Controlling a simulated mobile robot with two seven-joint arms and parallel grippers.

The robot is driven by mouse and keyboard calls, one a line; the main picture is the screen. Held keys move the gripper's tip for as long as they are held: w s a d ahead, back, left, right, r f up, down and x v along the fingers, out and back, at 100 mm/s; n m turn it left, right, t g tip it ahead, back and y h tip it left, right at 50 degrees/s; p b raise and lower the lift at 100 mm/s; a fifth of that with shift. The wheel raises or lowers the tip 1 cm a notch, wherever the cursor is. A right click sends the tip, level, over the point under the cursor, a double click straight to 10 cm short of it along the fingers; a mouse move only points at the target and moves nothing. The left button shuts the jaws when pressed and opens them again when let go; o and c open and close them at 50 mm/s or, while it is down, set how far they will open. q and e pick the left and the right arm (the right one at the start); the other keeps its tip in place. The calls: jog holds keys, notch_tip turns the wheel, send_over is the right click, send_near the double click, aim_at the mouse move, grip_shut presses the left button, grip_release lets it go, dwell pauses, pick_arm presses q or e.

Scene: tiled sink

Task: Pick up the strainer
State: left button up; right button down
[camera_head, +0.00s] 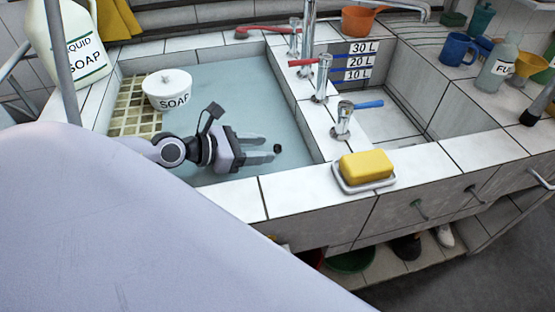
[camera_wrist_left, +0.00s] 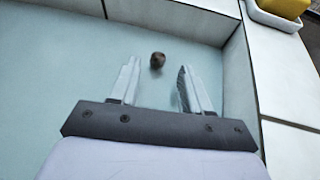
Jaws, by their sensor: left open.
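A small dark round knob (camera_head: 278,149), apparently the strainer or its top, shows in the blue-grey water of the left basin. In the left wrist view the knob (camera_wrist_left: 157,61) lies just ahead of the gap between my fingertips, with none of it gripped. My left gripper (camera_head: 268,149) reaches low into that basin, its fingers parted and empty; it also shows in the left wrist view (camera_wrist_left: 158,68). Whether the fingers touch the water is unclear. No more of the strainer shows around the knob. My right gripper is out of view.
A white soap bowl (camera_head: 170,90) stands on a yellowish grid (camera_head: 130,112) left of the gripper. The tiled front rim (camera_head: 235,199) and divider (camera_head: 310,125) bound the basin. Yellow soap (camera_head: 366,166) lies in a dish on the rim. Taps (camera_head: 322,78) stand along the divider.

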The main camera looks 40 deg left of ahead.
aim_at(275, 147)
pick_arm(q)
jog(key=shift+x, duration=2.7)
jog(key=shift+w+a, duration=0.1)
grip_shut()
